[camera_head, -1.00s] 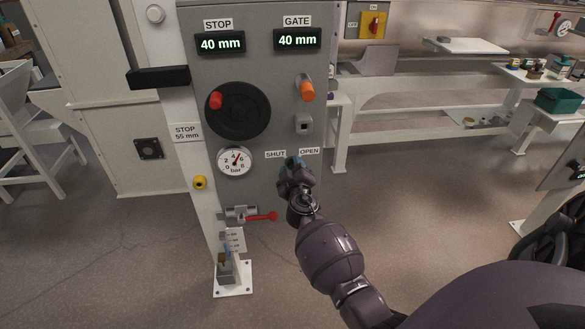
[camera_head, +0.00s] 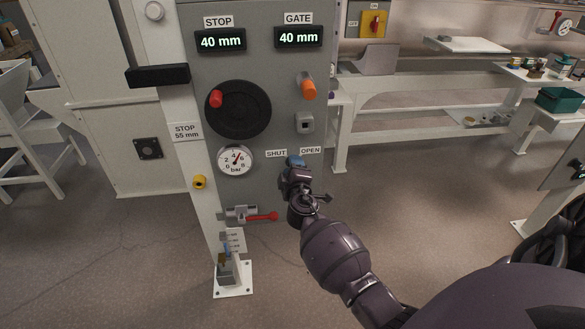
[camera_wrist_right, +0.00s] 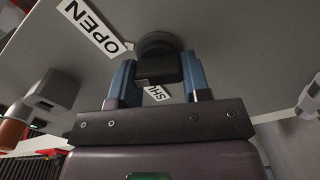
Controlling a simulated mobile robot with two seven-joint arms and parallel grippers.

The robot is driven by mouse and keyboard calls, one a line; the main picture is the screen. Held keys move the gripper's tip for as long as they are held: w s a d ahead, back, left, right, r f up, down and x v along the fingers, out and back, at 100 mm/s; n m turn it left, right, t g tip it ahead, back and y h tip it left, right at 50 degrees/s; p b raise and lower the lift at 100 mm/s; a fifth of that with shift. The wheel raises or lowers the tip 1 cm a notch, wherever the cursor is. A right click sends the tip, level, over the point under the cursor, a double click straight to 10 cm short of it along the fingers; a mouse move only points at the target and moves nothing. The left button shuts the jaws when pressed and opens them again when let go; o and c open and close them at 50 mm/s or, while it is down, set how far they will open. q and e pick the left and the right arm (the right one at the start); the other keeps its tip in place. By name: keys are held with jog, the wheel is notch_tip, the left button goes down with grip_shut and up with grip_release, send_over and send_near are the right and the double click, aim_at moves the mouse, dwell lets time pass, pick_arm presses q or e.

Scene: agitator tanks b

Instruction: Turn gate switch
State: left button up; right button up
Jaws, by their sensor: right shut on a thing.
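The gate switch is a dark round knob (camera_wrist_right: 158,66) on the grey panel (camera_wrist_right: 225,45), between the SHUT and OPEN labels. In the right wrist view my right gripper (camera_wrist_right: 157,82) has its two blue fingers on either side of the knob's black grip, shut on it. The OPEN label (camera_wrist_right: 90,27) is at upper left there, and part of the SHUT label (camera_wrist_right: 157,92) shows between the fingers. In the head view my right gripper (camera_head: 295,162) covers the knob. The SHUT label (camera_head: 276,154) and OPEN label (camera_head: 310,150) stay visible. My left gripper is out of view.
Above are the STOP display (camera_head: 220,40) and GATE display (camera_head: 298,37), both reading 40 mm. A black handwheel (camera_head: 238,112), an orange-tipped lever (camera_head: 308,88), a pressure gauge (camera_head: 236,160) and a red-handled valve (camera_head: 260,217) are nearby on the panel. Open floor lies right.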

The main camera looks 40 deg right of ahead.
jog(key=n, duration=0.3)
jog(key=shift+f, duration=0.1)
jog(key=n, duration=0.3)
jog(key=shift+n, duration=0.3)
jog(key=n+p, duration=0.1)
jog(key=n, duration=0.3)
jog(key=shift+f, duration=0.1)
jog(key=shift+n+p, duration=0.3)
jog(key=shift+n, duration=0.5)
jog(key=shift+f, duration=0.1)
jog(key=shift+n, duration=0.3)
jog(key=o, duration=0.9)
